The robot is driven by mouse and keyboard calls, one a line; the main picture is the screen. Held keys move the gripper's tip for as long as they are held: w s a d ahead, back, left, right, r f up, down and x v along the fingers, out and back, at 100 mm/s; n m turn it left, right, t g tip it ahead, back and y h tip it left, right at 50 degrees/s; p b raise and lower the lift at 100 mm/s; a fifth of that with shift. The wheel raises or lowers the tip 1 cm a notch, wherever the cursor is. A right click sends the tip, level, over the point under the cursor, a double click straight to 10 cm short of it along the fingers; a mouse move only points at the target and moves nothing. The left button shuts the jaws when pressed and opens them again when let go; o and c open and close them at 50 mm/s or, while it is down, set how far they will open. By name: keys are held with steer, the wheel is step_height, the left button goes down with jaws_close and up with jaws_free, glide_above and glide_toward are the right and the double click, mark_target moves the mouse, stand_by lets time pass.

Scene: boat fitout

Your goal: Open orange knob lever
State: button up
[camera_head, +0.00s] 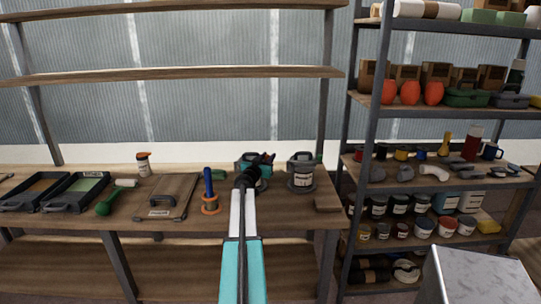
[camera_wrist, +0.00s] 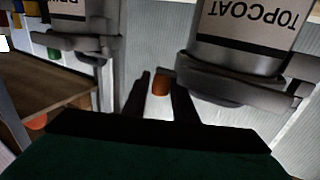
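An orange-brown knob (camera_wrist: 160,83) shows in the wrist view, between the two dark fingers of my gripper (camera_wrist: 158,92). The fingers stand apart, with narrow gaps beside the knob; I see no clear contact. The lever that would carry the knob cannot be made out. The knob cannot be made out clearly there.
A grey can (camera_head: 301,173) stands just right of my gripper; a can labelled TOPCOAT (camera_wrist: 245,40) is close in the wrist view. A blue post on an orange base (camera_head: 209,198) stands to the left on the wooden bench (camera_head: 270,211). A loaded shelf rack (camera_head: 368,130) stands at right.

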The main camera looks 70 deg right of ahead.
steer(key=shift+d, duration=1.85)
jaws_close()
